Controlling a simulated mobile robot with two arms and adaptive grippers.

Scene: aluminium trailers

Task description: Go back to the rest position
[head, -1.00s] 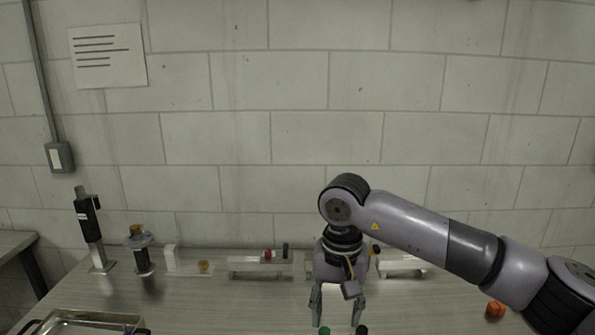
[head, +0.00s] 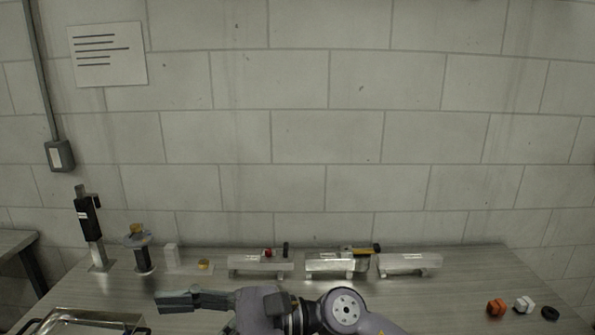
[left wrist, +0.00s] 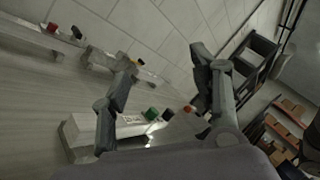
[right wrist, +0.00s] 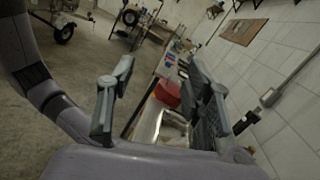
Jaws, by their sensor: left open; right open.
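My right gripper (head: 178,301) reaches in low across the table's front in the head view, pointing left. In the right wrist view its two fingers (right wrist: 160,66) stand apart, with nothing between them. My left gripper is outside the head view. In the left wrist view its fingers (left wrist: 162,62) are spread and empty, with a pale trailer-like block (left wrist: 92,132) and a green cap (left wrist: 152,114) beyond them. Three aluminium trailers stand in a row at the table's back: left (head: 246,263), middle (head: 322,266) and right (head: 408,264).
A metal tray (head: 60,324) lies at the front left; a black upright tool (head: 90,220) and a round-topped stand (head: 141,258) are behind it. Orange (head: 496,308), white (head: 524,305) and black (head: 550,313) small parts lie right. The table between is mostly clear.

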